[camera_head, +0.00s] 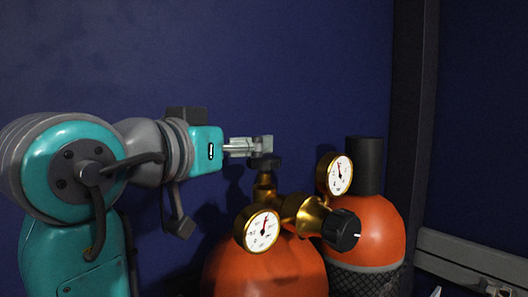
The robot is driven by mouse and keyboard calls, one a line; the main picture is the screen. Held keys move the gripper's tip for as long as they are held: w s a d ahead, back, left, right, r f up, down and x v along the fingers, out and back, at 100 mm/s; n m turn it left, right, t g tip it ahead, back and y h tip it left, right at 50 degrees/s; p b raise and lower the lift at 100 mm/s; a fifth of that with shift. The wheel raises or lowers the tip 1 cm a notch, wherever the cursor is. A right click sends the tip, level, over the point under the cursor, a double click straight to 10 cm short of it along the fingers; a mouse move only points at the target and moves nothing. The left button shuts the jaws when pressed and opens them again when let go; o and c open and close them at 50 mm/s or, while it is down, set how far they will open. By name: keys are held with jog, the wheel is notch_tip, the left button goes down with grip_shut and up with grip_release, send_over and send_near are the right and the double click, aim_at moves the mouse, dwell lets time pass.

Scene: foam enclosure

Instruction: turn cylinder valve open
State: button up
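An orange gas cylinder (262,272) stands at the lower middle, with a brass valve and regulator (303,213) on top. A small dark valve knob (265,162) sits at the top of the brass stem. My gripper (264,145) comes in from the left, level, with its fingertips at or just above this knob. I cannot tell whether the fingers touch the knob or how far apart they are. A black regulator knob (341,230) with a white mark faces front right. Two round gauges, a front one (261,230) and a rear one (339,174), flank the regulator.
A second orange cylinder (376,228) with a black cap (364,165) and dark mesh sleeve stands close behind at right. A dark blue wall (250,60) is behind everything. A dark post (412,120) and grey rail (465,258) are at right. The space above the cylinders is clear.

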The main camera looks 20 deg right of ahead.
aim_at(254, 163)
jog(key=s+a+f+m+g+h, duration=0.1)
jog(key=s+a+f+g+h, duration=0.1)
jog(key=s+a+f, duration=0.15)
jog(key=shift+m, duration=0.3)
jog(key=x, duration=1)
jog(key=shift+w, duration=0.35)
jog(key=shift+c, duration=0.3)
jog(key=c, duration=1.1)
